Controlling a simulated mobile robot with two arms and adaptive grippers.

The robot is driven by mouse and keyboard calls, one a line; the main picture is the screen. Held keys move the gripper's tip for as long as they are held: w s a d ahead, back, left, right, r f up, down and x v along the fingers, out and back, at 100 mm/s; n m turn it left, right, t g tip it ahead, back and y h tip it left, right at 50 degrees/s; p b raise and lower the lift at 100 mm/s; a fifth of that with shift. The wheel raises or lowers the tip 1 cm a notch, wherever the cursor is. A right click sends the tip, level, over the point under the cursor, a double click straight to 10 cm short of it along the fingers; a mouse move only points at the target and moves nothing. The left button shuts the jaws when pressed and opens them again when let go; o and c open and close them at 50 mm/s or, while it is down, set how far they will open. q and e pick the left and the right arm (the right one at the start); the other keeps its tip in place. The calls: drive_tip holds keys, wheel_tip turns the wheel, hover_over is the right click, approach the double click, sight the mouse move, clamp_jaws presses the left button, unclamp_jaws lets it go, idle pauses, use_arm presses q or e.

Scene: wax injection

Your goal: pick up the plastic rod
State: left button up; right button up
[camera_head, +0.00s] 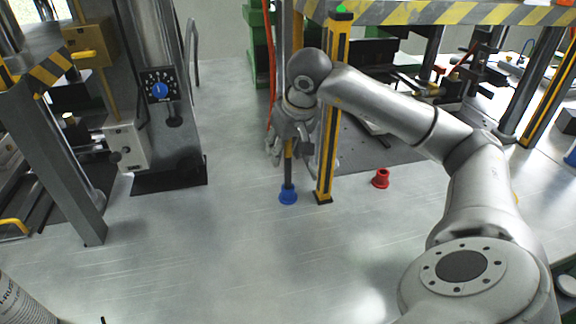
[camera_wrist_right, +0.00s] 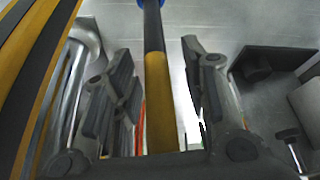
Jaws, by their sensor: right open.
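The plastic rod (camera_head: 289,172) stands upright in a blue round holder (camera_head: 288,197) on the metal table, just left of a striped post. Its lower part is dark. In the right wrist view the rod (camera_wrist_right: 157,95) runs between the fingers, dark toward the holder and yellow nearer the palm. My right gripper (camera_head: 290,148) is around the rod, above the blue holder. In the wrist view the gripper (camera_wrist_right: 160,65) is open, with a gap on each side of the rod. The gripper hides part of the rod in the head view. My left gripper is not in view.
The yellow-and-black post (camera_head: 326,150) stands close to the right of the rod. A red holder (camera_head: 381,179) sits further right. A machine with a blue knob (camera_head: 160,91) is at the left. The front middle of the table (camera_head: 220,260) is clear.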

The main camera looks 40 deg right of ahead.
drive_tip(key=c, duration=0.9)
clamp_jaws()
drive_tip(key=shift+r, duration=0.2)
